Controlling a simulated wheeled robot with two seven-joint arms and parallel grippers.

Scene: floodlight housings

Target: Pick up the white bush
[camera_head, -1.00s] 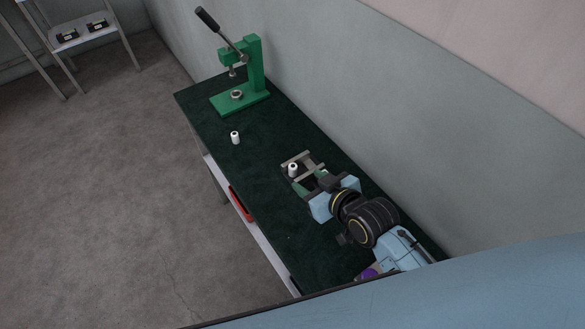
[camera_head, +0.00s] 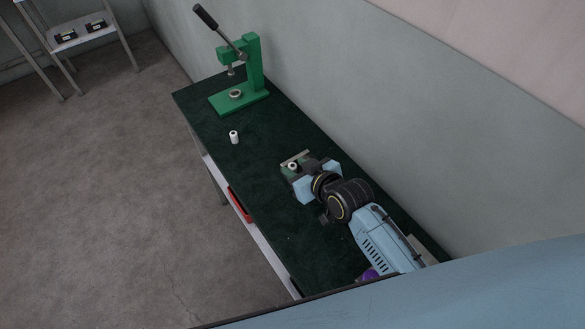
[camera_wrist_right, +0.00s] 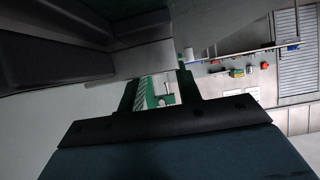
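A small white bush (camera_head: 293,166) with a dark hole in its top sits upright at a low green fixture with a grey metal bar (camera_head: 295,158) on the dark green table. A second white bush (camera_head: 234,137) stands alone on the table, further left. My right gripper (camera_head: 303,174) is low over the fixture, close beside the first bush and partly covering the fixture. In the wrist view its two dark fingers (camera_wrist_right: 160,92) are apart; I cannot make out the bush there for certain. Whether the fingers touch the bush cannot be told. My left gripper is not in view.
A green lever press (camera_head: 240,85) stands at the table's far end. A wall runs along the table's right side. A purple object (camera_head: 369,275) lies near my right arm. A red item (camera_head: 240,205) is under the front edge. The table's middle is clear.

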